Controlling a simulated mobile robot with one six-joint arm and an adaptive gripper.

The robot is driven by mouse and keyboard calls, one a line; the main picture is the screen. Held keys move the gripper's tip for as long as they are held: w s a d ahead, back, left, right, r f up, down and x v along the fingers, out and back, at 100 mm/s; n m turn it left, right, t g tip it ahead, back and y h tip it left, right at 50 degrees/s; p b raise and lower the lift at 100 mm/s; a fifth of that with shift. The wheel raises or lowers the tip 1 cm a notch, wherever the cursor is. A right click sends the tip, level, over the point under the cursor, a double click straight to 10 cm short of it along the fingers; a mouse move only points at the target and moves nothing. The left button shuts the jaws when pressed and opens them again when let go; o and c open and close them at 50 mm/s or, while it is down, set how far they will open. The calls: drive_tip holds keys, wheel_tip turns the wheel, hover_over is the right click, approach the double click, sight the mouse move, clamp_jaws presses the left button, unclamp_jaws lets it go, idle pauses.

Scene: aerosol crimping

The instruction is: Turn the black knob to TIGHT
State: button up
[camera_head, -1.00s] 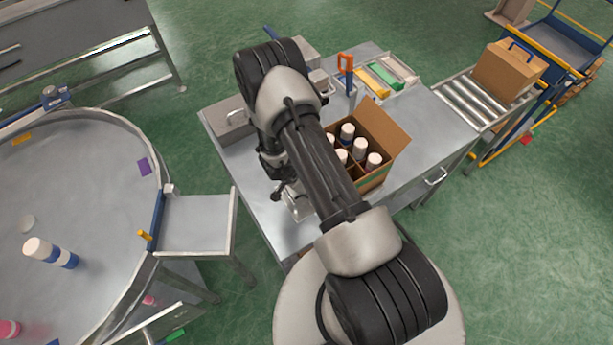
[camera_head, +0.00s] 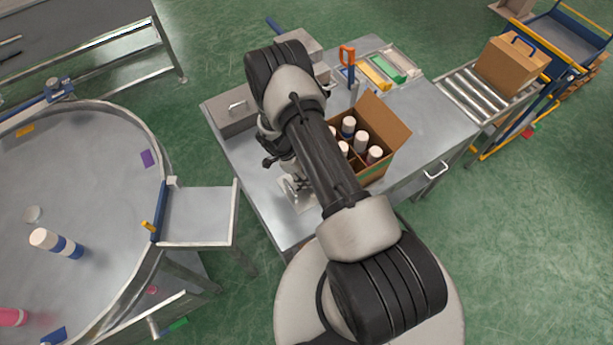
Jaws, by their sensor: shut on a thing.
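My gripper (camera_head: 267,158) shows only in part as dark pieces below and left of my raised arm, over the left part of the steel table (camera_head: 260,205). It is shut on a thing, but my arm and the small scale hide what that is. I cannot make out the black knob or any TIGHT mark. A small silvery metal fixture (camera_head: 291,189) stands on the table just below and right of the gripper, partly covered by my arm. I cannot tell whether the gripper touches it.
An open carton (camera_head: 386,127) with several white-capped cans stands right of my arm. A grey box (camera_head: 229,117) sits at the table's left corner. An orange-handled tool (camera_head: 347,57) stands behind. A round table (camera_head: 85,200) with a blue-and-white can (camera_head: 55,242) is at left.

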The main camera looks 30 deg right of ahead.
idle(0.4)
drive_tip(key=o, duration=1.1)
drive_tip(key=shift+c, duration=0.2)
drive_tip(key=v, duration=1.2)
